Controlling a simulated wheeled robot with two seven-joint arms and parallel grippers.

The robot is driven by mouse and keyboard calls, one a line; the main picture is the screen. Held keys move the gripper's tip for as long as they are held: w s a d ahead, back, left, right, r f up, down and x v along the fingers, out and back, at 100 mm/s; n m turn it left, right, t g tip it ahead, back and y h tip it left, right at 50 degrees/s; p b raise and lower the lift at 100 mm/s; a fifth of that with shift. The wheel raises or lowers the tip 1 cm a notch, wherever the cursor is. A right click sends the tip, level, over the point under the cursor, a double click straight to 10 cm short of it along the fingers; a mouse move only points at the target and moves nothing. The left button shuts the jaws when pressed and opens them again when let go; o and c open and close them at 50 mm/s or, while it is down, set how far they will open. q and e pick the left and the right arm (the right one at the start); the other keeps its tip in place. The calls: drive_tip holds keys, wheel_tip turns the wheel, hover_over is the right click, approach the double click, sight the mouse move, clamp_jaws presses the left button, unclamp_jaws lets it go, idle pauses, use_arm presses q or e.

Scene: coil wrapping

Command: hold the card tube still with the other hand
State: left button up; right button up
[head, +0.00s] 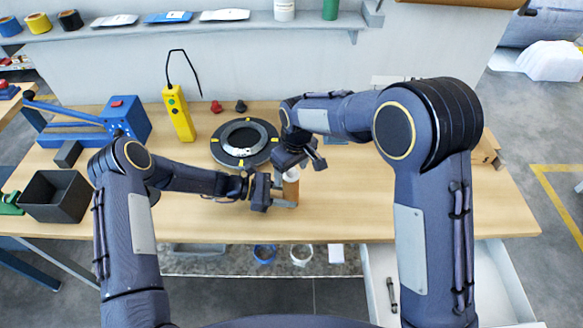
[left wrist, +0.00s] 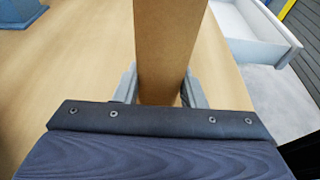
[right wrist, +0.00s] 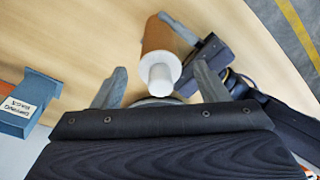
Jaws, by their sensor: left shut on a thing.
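The brown card tube (head: 290,190) stands at the front middle of the wooden table. My left gripper (head: 277,189) is shut on it from the left side; in the left wrist view the tube (left wrist: 168,45) runs between both fingers. In the right wrist view the tube (right wrist: 160,38) shows a pale end with a smaller white cylinder (right wrist: 160,72) at it. My right gripper (head: 303,160) is above and behind the tube, open and empty, its fingers (right wrist: 157,88) spread wide.
A yellow hand-held control box (head: 179,114) stands behind. A blue machine (head: 120,120) and a dark open bin (head: 55,195) are at the left. Two small knobs (head: 217,107) lie at the back. The table's front edge is close to the tube. An open white drawer (head: 480,285) juts out at front right.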

sight(295, 178)
drive_tip(key=shift+r, duration=0.1)
wheel_tip(295, 178, up, 12)
drive_tip(key=s+d, duration=0.1)
idle(0.5)
use_arm(q)
drive_tip(key=o, duration=0.8)
drive_tip(key=shift+o, duration=0.2)
